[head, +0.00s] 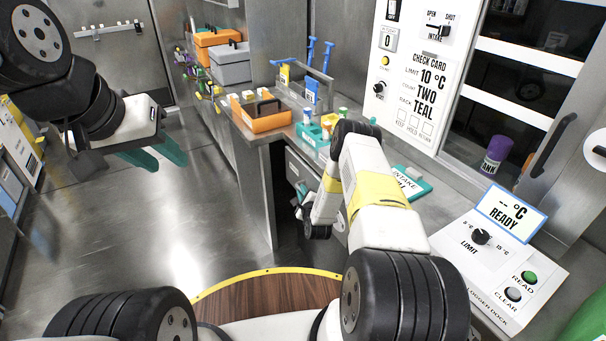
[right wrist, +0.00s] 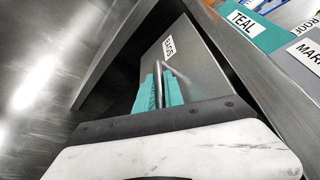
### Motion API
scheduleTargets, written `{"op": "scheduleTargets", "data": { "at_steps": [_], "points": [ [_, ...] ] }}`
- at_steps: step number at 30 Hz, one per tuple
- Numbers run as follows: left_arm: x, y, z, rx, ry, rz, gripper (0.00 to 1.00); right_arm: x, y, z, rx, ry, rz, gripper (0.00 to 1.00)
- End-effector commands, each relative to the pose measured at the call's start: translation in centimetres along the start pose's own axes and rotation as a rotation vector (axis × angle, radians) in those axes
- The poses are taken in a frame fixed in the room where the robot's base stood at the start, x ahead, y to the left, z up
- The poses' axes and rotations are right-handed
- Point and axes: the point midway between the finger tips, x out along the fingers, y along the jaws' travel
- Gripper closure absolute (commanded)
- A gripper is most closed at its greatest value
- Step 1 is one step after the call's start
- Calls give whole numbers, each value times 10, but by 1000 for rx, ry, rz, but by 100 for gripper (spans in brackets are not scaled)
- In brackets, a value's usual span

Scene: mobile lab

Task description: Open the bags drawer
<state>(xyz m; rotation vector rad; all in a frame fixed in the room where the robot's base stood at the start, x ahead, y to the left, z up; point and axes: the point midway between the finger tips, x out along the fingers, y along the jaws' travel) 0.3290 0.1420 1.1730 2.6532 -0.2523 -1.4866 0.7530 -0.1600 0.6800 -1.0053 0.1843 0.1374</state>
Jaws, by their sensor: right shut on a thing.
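The bags drawer (right wrist: 194,75) shows in the right wrist view as a grey metal front with a white BAGS label (right wrist: 169,47) and a bar handle (right wrist: 159,82). My right gripper (right wrist: 159,90) is shut on this handle, its teal fingers either side of the bar. A dark gap runs along the drawer front's upper edge; how far the drawer stands out is unclear. My left gripper (head: 160,152) is open and empty above the floor, far from the drawer.
The counter above the drawer holds an orange caddy (head: 262,118), a teal rack (head: 313,134) and a teal intake tray (head: 408,186). A logger dock (head: 482,262) stands at the right. The metal floor (head: 150,220) at the left is clear.

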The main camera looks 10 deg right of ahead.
Motion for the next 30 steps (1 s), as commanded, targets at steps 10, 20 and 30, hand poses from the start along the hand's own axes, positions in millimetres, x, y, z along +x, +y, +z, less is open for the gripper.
{"op": "scheduleTargets", "data": {
  "at_steps": [10, 20, 30],
  "points": [
    [0, 0, 0, 0, 0, 0, 64, -21, 39, 51, 3, 0, 3, 100],
    [0, 0, 0, 0, 0, 0, 64, -41, 75, 100, 2, -1, 4, 100],
    [0, 0, 0, 0, 0, 0, 64, -58, 107, 143, 1, 0, 4, 100]
  ]
}}
